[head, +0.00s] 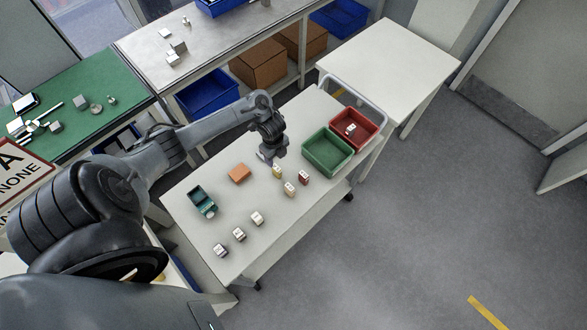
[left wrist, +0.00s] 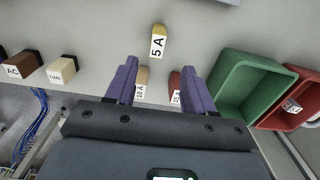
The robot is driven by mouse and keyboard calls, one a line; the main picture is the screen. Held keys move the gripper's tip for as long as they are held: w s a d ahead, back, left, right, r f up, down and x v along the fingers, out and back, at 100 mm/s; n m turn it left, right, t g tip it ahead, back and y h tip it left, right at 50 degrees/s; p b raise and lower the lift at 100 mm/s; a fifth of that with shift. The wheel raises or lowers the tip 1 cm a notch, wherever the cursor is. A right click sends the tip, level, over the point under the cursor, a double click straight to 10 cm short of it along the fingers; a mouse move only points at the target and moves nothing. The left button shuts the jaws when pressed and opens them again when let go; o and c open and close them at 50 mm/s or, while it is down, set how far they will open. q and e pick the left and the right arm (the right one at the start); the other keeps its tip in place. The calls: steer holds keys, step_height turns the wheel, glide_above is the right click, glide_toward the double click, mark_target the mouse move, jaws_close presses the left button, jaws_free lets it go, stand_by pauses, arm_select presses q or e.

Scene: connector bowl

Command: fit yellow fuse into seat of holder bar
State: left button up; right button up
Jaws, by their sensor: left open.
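The yellow fuse (head: 277,171), marked 5 A, stands on the white table. In the left wrist view the yellow fuse (left wrist: 159,42) is ahead of the fingertips, roughly centred between them. My left gripper (head: 267,158) is open and empty, just beyond and left of the fuse in the head view. Its two fingers (left wrist: 160,68) are spread wide in the left wrist view. I cannot clearly make out the holder bar or its seat; a teal holder-like piece (head: 202,202) lies at the table's left. My right gripper is not in view.
Green (head: 318,163) and red (head: 372,137) bins are at right. An orange block (head: 239,173) and several small blocks (head: 257,218) stand left and in front.

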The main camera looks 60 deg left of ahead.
mark_target(276, 168)
arm_select(q)
steer(key=f, duration=0.3)
steer(key=f+b, duration=0.1)
steer(key=shift+s+a+f, duration=0.15)
steer(key=shift+s+f, duration=0.1)
steer(key=shift+f+b, duration=0.3)
steer(key=shift+f, duration=2.55)
steer(key=shift+w, duration=0.1)
steer(key=c, duration=0.9)
jaws_close()
steer(key=shift+r, duration=0.1)
